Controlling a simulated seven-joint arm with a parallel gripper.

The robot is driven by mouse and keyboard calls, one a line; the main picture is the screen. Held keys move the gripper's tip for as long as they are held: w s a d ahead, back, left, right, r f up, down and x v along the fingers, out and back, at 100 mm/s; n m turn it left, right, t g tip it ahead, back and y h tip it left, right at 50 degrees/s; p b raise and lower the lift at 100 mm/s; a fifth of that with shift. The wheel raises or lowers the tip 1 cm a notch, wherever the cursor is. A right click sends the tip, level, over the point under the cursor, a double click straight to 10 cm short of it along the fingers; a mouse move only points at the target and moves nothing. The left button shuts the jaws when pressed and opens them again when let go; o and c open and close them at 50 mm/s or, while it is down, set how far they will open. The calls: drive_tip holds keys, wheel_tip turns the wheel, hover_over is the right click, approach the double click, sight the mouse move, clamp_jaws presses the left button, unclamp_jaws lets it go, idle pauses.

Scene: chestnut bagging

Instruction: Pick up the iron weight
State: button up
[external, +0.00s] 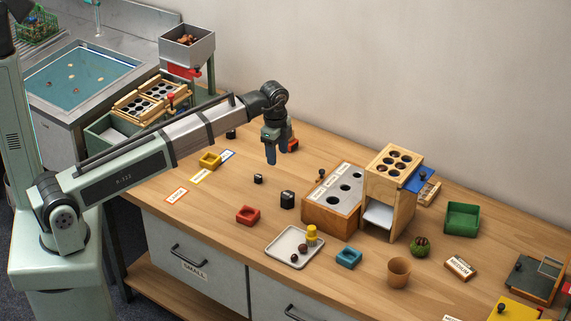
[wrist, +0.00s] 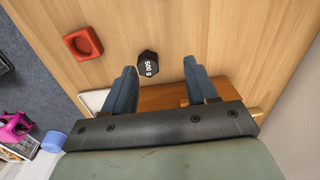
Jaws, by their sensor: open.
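Black iron weights stand on the wooden table. The largest one (external: 287,199) sits between the red square dish and the wooden box with holes. In the wrist view a black hexagonal weight (wrist: 148,64) marked 500 g lies just beyond my fingertips, between their lines and nearer the left finger. A smaller black weight (external: 258,179) stands behind and left of the largest, and another dark one (external: 231,133) is further back by my arm.
A red square dish (external: 248,215) lies left of the largest weight. A white tray (external: 278,256) with chestnuts and a yellow piece is in front. The wooden box with holes (external: 318,214) stands close on the right. Bare table lies around the small weight.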

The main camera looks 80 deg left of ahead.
hover_over(258, 176)
drive_tip(key=shift+n+g, duration=0.3)
drive_tip(key=shift+a+f, duration=0.1)
drive_tip(key=shift+f, duration=6.5)
clamp_jaws()
